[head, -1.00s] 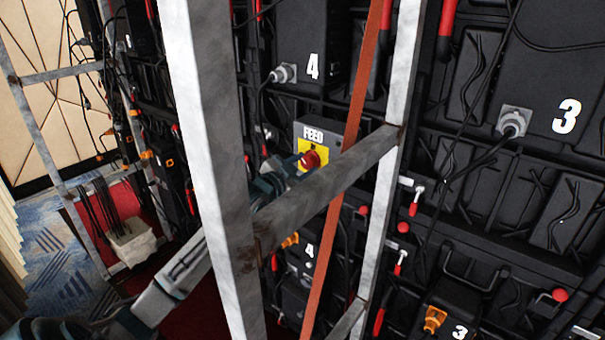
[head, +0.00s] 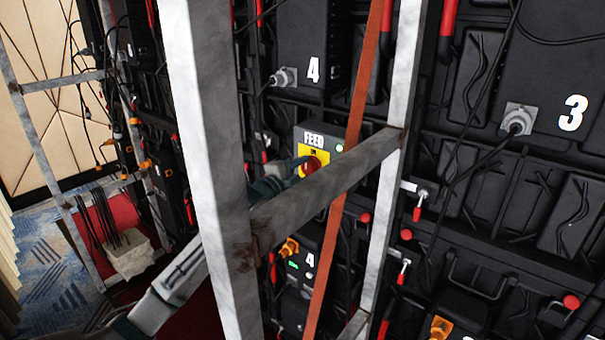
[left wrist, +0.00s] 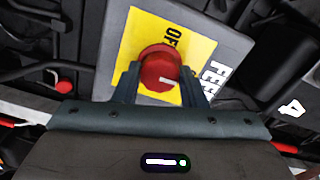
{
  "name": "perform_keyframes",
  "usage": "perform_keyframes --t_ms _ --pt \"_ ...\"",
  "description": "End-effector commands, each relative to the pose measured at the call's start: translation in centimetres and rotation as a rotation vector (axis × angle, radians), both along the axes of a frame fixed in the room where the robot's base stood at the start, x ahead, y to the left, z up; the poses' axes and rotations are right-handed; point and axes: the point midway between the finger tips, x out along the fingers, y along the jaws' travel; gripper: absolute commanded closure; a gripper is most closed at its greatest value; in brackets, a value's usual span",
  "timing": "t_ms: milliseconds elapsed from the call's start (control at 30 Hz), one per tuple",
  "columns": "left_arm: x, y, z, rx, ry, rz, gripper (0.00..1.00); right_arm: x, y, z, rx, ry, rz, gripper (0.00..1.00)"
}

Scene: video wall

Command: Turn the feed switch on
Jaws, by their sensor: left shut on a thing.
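The feed switch is a red rotary knob (head: 311,166) on a yellow plate on a grey box (head: 305,130) labelled FEED. A green light (head: 340,147) glows on the box's upper right. My left gripper (head: 303,167) reaches in behind the grey frame and is shut on the red knob. In the left wrist view, the fingers of my left gripper (left wrist: 160,82) stand on either side of the knob (left wrist: 160,66). The knob's white mark points right, toward the FEED lettering, and OFF is readable at the plate's top. My right gripper is not in view.
A grey metal upright (head: 212,170) and crossbar (head: 330,178) stand in front of the box, with an orange-red strap (head: 352,120) close by. Black panels with hanging cables fill the right. A unit marked 4 (head: 300,280) below shows a green light.

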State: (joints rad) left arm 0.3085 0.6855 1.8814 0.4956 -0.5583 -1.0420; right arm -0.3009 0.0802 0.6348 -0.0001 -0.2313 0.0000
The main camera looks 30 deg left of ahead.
Motion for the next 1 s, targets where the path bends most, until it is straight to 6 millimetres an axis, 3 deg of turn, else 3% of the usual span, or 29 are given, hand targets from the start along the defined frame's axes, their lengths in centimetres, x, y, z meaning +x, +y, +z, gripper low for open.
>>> perform_keyframes --t_ms 600,633,733,1000 --pt "0.0 0.01 -0.01 0.041 -0.003 0.0 0.85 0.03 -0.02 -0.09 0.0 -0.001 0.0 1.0" --pt "0.0 0.01 -0.01 0.041 -0.003 0.0 0.58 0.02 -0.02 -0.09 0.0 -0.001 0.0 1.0" --pt "0.0 0.01 -0.01 0.041 -0.002 0.0 0.4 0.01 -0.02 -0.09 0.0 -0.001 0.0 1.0" --pt "-0.04 0.02 -0.02 0.04 -0.002 0.0 0.4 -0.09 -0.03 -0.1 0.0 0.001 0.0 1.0"
